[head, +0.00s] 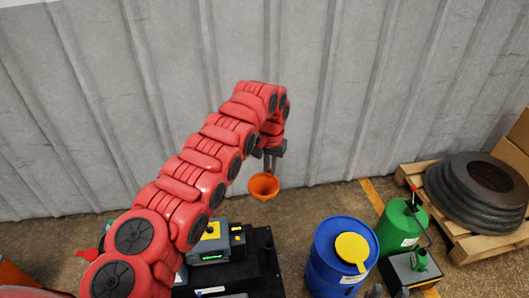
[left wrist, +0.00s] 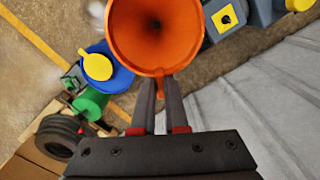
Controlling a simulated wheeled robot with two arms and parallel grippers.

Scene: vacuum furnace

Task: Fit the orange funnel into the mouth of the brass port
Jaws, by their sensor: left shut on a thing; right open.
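The orange funnel (head: 264,187) hangs in the air in front of the grey wall, its wide mouth showing. It is large in the left wrist view (left wrist: 155,30). My left gripper (head: 269,163) is shut on the funnel's rim; its two fingers (left wrist: 160,92) meet there. The funnel is apart from everything below. I cannot make out the brass port for certain. A grey machine (head: 228,245) below left has a yellow patch with a dark centre (head: 211,231). Dark tips at the bottom edge of the head view look like my right gripper (head: 390,292), apart and empty.
Black rings (head: 478,190) lie on a pallet (head: 466,245). The corrugated wall (head: 330,100) closes off the back.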

